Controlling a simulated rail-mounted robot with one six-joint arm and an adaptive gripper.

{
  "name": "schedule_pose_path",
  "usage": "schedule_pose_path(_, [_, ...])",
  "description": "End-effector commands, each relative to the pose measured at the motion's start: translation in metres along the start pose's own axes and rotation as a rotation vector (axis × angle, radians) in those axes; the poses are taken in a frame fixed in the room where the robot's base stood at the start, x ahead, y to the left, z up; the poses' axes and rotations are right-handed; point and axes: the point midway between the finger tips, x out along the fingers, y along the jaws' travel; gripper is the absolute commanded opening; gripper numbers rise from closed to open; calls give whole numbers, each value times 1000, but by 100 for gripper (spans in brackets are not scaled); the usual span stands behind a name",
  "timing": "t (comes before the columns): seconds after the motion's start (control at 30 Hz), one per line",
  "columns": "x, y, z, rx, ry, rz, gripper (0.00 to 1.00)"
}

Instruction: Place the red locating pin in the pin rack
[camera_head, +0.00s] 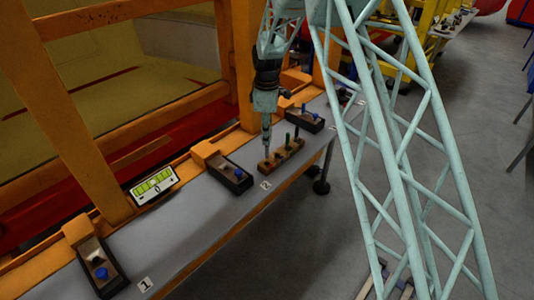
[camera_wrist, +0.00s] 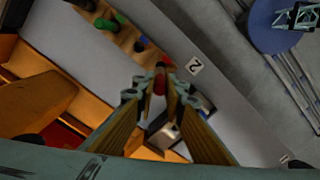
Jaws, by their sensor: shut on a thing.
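My gripper (camera_wrist: 160,82) is shut on the red locating pin (camera_wrist: 159,78), whose red end shows between the fingertips in the wrist view. In the head view my gripper (camera_head: 267,150) points down at the near end of the brown wooden pin rack (camera_head: 274,163). The rack also shows in the wrist view (camera_wrist: 124,37), just beyond the fingertips. The red pin is too small to make out in the head view. I cannot tell whether its lower end touches the rack.
The grey bench (camera_head: 190,215) carries dark blocks with blue pins: one left of the rack (camera_head: 236,181), one beyond it (camera_head: 312,124), one at the front left (camera_head: 104,284). A level-like display (camera_head: 154,186) stands behind. Orange frame posts (camera_head: 75,110) rise along the back.

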Motion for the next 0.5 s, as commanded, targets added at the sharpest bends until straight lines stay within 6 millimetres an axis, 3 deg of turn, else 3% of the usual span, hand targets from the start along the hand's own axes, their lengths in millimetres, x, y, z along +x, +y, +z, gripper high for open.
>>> schedule_pose_path(0.2, [24, 0, 0, 0, 0, -1, 0])
schedule_pose_path(0.5, [32, 0, 0, 0, 0, 1, 0])
